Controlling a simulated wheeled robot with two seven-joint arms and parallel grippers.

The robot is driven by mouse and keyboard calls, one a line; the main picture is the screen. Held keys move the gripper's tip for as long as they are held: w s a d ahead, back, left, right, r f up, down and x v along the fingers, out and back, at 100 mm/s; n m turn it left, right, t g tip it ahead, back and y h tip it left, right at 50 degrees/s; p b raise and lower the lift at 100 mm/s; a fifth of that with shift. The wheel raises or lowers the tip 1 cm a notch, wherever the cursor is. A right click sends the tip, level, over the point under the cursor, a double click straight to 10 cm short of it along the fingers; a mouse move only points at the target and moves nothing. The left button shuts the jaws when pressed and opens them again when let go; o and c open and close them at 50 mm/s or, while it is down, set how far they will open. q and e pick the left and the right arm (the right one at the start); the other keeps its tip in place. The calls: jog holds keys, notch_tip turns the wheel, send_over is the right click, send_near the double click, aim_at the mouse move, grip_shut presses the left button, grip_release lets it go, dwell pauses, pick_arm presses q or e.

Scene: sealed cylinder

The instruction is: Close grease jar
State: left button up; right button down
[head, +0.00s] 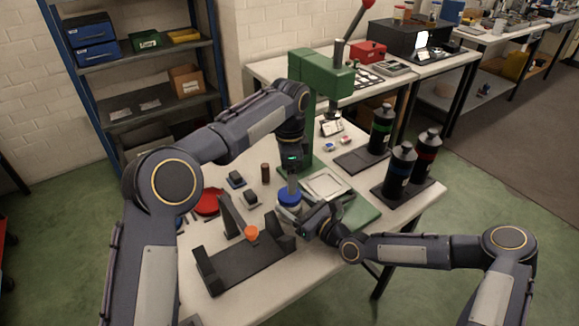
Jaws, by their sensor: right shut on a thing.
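The grease jar (288,212), a pale squat cylinder, stands on the table near the middle. A blue lid (289,196) is at its top; I cannot tell whether it is fully seated. My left gripper (292,186) points straight down at the lid from above, its fingertips at or just over it. Its finger gap is too small to read. My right gripper (304,219) comes in low from the right and is shut on the side of the jar, hiding part of it.
A black stand with uprights (245,262) holds an orange-topped item (252,232) in front. A green press (320,80) rises behind. Dark bottles (402,165) stand at right. A red dish (208,202) and small dark blocks lie at left.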

pick_arm(q)
jog(key=n, duration=0.7)
jog(key=shift+r+n, duration=0.35)
jog(key=shift+n, duration=0.05)
jog(key=n, duration=0.6)
jog(key=shift+r, duration=0.3)
jog(key=shift+f, duration=0.15)
jog(key=shift+f, duration=3.9)
jog(key=c, duration=1.1)
jog(key=shift+o, duration=0.2)
